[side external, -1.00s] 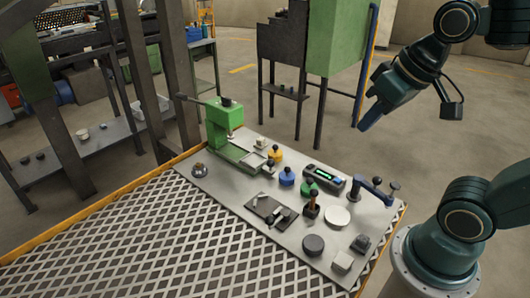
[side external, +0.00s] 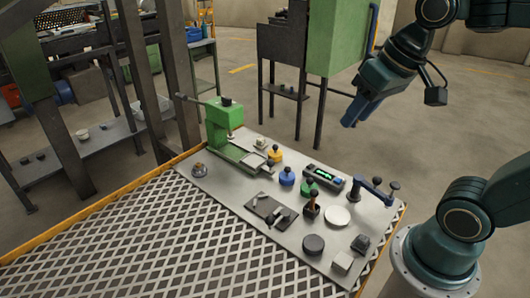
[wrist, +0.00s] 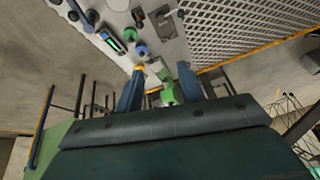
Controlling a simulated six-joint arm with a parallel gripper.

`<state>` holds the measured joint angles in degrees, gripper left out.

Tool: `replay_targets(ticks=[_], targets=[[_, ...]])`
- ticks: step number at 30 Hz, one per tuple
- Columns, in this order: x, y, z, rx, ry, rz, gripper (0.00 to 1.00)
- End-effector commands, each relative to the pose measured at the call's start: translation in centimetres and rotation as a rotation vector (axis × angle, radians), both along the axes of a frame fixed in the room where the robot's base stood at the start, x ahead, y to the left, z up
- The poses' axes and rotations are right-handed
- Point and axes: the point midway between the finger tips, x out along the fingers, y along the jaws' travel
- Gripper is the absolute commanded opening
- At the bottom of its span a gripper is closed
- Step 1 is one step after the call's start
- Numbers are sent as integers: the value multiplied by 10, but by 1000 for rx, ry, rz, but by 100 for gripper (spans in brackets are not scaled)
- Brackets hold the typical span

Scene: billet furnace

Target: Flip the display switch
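A dark box with a lit green display (side external: 323,175) sits on the grey plate (side external: 225,200), toward its back right edge. A small bluish part shows at the right end of the box; I cannot tell for sure that it is the switch, or its position. The display also shows in the wrist view (wrist: 114,43), at upper left. My gripper (side external: 354,117) is in the air above and behind the box, well apart from it. In the wrist view its two blue fingers (wrist: 159,75) stand apart with nothing held between them.
A green press (side external: 222,125) stands at the plate's back left. Blue, yellow and green knobbed weights, a white disc (side external: 338,216), a dark disc (side external: 313,245) and a blue lever-like fixture (side external: 372,189) crowd around the box. The air above the plate is clear.

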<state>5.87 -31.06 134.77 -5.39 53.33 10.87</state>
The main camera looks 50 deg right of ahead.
Motion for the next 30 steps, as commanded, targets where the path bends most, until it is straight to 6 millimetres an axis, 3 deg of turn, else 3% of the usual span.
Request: replay_targets(ticks=[8,17,30], targets=[[53,-20,2,105,99,-198,38],[106,-53,-11,213,200,-415,38],[167,-124,-59,363,353,-736,38]])
